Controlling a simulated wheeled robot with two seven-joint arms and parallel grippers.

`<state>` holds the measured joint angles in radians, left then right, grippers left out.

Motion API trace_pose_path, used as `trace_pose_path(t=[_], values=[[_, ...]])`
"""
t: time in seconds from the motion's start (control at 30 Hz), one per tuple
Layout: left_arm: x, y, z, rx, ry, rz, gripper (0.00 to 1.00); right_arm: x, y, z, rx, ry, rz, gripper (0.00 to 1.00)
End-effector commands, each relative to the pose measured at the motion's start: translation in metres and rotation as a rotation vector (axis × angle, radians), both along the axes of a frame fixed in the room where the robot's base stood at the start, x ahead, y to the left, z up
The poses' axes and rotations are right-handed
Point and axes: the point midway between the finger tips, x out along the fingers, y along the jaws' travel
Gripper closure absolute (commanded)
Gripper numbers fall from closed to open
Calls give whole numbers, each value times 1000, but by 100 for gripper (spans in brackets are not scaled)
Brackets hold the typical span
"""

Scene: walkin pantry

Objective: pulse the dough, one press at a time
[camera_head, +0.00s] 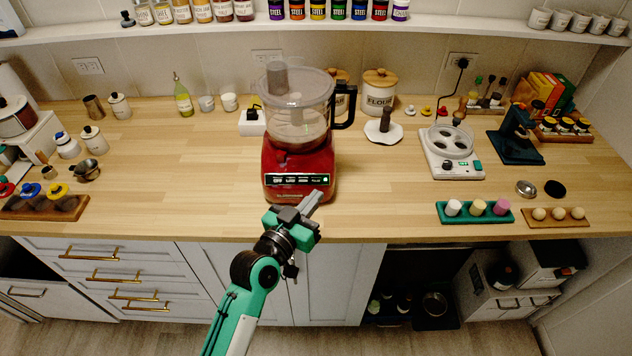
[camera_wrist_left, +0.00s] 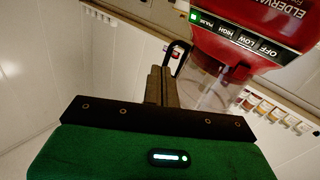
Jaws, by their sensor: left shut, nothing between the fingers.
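The red food processor (camera_head: 298,165) stands near the counter's front edge, with a clear lidded bowl (camera_head: 297,112) and black handle. Pale material shows dimly low in the bowl; I cannot tell its texture. The front panel (camera_head: 290,180) carries labelled buttons, with a green light at the PULSE end (camera_head: 325,180). In the left wrist view, the panel reads OFF, LOW, HIGH and PULSE (camera_wrist_left: 206,22). My left gripper (camera_head: 318,195) is shut and empty, just in front of and below the panel's right end. Its closed fingers (camera_wrist_left: 160,84) appear apart from the button. My right gripper is not in view.
A flour canister (camera_head: 379,90) and a white stand with a dark knob (camera_head: 383,128) are behind right. A white hotplate-like device (camera_head: 450,152) and a green tray (camera_head: 474,213) are farther right.

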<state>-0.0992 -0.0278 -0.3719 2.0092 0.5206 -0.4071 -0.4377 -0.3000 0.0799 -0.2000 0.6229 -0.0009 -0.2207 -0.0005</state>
Motion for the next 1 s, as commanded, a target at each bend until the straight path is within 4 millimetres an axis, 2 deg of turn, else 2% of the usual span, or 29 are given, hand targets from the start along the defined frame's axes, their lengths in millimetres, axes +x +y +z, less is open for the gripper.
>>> trace_pose_path(t=[0.1,0.47,0.63,0.9,1.0], values=[[1,-1,4,-6,-11,0,100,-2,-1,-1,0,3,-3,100],[3,-1,0,-5,-9,0,100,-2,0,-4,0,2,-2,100],[17,-1,-12,-4,-9,1,100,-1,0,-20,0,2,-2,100],[50,-1,-34,-4,-9,1,100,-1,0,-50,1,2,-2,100],[60,-1,-38,-3,-10,0,100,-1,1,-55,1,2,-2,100]])
